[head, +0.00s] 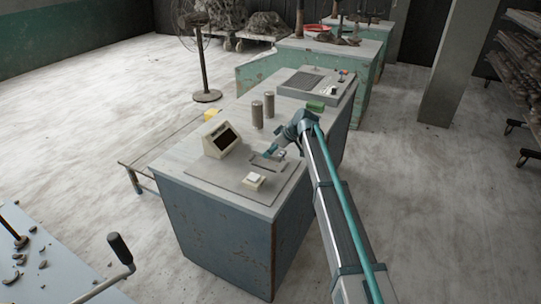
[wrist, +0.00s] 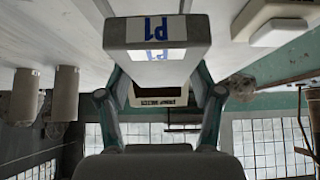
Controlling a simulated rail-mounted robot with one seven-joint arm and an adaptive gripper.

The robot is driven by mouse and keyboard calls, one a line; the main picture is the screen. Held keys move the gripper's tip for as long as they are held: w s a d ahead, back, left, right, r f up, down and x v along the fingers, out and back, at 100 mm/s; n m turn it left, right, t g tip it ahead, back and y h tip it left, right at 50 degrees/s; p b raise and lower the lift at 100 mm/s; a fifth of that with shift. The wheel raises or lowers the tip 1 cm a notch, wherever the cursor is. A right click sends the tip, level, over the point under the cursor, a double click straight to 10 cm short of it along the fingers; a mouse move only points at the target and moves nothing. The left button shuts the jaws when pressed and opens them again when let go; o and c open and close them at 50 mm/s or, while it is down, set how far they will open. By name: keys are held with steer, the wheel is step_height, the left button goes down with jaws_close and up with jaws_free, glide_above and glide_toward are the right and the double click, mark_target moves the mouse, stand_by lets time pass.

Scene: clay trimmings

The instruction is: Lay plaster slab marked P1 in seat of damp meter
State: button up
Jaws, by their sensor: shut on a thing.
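A pale grey slab marked P1 in blue (wrist: 154,29) fills the upper middle of the wrist view, its mark upside down there. My gripper (wrist: 158,66) is shut on it, one finger on each side. In the head view my gripper (head: 275,153) is low over the near part of the worktop, and the slab is too small to make out clearly. A beige console with a dark slanted screen (head: 222,140), seemingly the damp meter, stands left of my gripper. Its beige housing (wrist: 160,101) shows partly behind the slab in the wrist view. I cannot make out its seat.
A beige box with a white top (head: 254,180) sits near the worktop's front edge. A control panel (head: 305,82) lies at the far end.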

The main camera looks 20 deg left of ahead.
mark_target(272, 163)
steer(key=shift+w+a+f, duration=0.25)
steer(key=shift+w+f, duration=0.15)
steer(key=shift+f, duration=0.05)
steer(key=shift+w+a+f, duration=0.2)
steer(key=shift+w+f, duration=0.15)
steer(key=shift+f, duration=0.1)
steer(key=shift+f+p, duration=0.9)
steer(key=shift+f, duration=0.75)
steer(key=shift+f, duration=0.1)
steer(key=o, duration=1.5)
steer(key=shift+c, duration=0.2)
steer(key=shift+r, duration=0.2)
steer(key=shift+d+r, duration=0.15)
steer(key=shift+d, duration=0.1)
steer(key=b+v, duration=0.2)
steer(key=v, duration=0.9)
